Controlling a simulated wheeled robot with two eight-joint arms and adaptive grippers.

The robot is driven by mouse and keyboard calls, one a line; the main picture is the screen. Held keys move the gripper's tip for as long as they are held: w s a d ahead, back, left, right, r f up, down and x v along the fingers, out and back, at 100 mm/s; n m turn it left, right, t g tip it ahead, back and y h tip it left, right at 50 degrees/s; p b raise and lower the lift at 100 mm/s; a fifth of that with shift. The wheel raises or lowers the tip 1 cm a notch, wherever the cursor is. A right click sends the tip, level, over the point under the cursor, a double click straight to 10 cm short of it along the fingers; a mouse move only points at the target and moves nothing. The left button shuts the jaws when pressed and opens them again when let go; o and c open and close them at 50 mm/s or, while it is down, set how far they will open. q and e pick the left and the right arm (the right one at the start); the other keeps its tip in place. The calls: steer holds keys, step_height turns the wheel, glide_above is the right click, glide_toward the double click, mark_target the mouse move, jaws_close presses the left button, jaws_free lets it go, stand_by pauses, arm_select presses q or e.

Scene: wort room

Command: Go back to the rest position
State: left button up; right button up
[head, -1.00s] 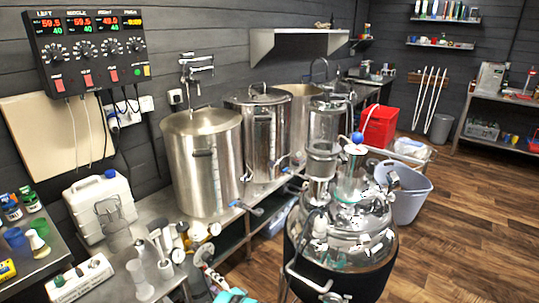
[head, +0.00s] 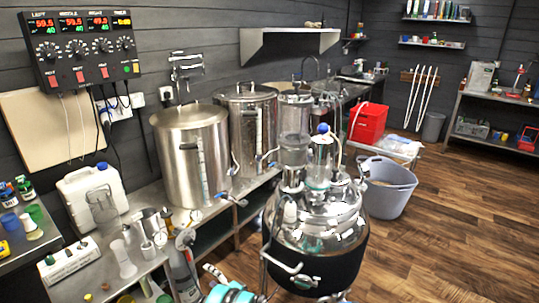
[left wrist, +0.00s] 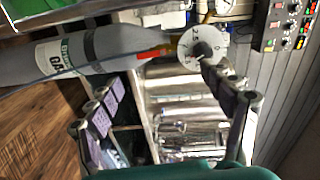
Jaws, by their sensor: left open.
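My left gripper (left wrist: 150,85) is open and empty in the left wrist view, with its two dark padded fingers spread apart. Beyond the fingers are a grey gas cylinder (left wrist: 60,58) and a round white dial gauge (left wrist: 203,46). The right-hand finger overlaps the gauge in the picture; I cannot tell how far apart they are. In the head view, teal parts of my left arm show at the bottom edge, and its fingertips are hard to make out.
A steel bench holds large steel kettles (head: 190,150), a white jug (head: 92,200) and small items. A shiny domed vessel (head: 318,220) stands close in front. A grey tub (head: 388,190) and red bin (head: 369,122) are behind it. Wooden floor (head: 460,215) is clear at right.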

arm_select(q)
steer(key=s+a+r+n+g+h, duration=0.1)
steer(key=s+r+g+h, duration=0.15)
steer(key=r, duration=0.65)
steer(key=s+a+r+n+g+h, duration=0.15)
steer(key=s+r+h, duration=0.25)
steer(key=r, duration=0.6)
steer(key=s+d+r+n+h, duration=0.2)
steer(key=s+d+h, duration=0.1)
steer(key=s, duration=1.1)
steer(key=s+d+r+n+h, duration=0.2)
steer(key=s+d+h, duration=0.2)
steer(key=s, duration=0.9)
steer(key=shift+s, duration=0.35)
